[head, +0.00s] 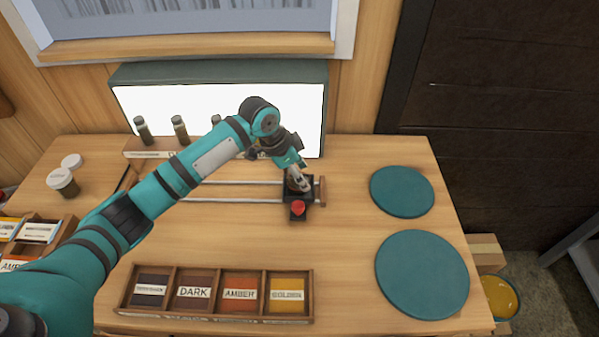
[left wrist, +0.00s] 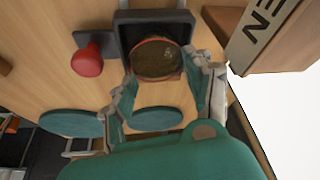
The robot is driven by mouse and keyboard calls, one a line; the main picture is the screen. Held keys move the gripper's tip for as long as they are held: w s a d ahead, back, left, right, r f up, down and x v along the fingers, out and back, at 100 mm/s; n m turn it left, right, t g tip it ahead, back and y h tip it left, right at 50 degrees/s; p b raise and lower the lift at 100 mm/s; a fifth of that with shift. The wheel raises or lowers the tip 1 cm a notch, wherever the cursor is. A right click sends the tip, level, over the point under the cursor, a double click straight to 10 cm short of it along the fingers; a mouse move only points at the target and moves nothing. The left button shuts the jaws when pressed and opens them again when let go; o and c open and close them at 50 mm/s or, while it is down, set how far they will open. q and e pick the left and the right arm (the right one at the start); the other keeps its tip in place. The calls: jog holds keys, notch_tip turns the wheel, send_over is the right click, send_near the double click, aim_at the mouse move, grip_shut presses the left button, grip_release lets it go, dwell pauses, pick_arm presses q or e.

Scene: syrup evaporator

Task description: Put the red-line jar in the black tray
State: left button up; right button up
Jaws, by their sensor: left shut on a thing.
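The black tray (head: 309,199) sits on the rail carriage at mid-table, with a red knob (head: 298,208) in front. In the left wrist view the tray (left wrist: 124,28) has raised dark walls, and the knob (left wrist: 88,60) stands beside it. My left gripper (head: 299,182) is over the tray, shut on a round jar (left wrist: 155,58) with dark amber contents and a reddish rim. The jar lies within the tray's outline; whether it rests on the tray floor I cannot tell. The gripper fingers (left wrist: 163,78) hide part of its sides. My right gripper is not in view.
A lit white panel (head: 160,105) stands behind, with small dark bottles (head: 180,129) before it. A four-way labelled wooden box (head: 216,318) is at the front. Two teal discs (head: 422,274) lie at right. A white-lidded jar (head: 63,182) stands at left.

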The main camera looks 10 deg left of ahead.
pick_arm(q)
jog(key=shift+f, duration=0.45)
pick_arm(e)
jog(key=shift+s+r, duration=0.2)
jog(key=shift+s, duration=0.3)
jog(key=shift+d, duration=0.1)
pick_arm(q)
jog(key=o, duration=1)
jog(key=shift+f, duration=0.1)
jog(key=o, duration=0.4)
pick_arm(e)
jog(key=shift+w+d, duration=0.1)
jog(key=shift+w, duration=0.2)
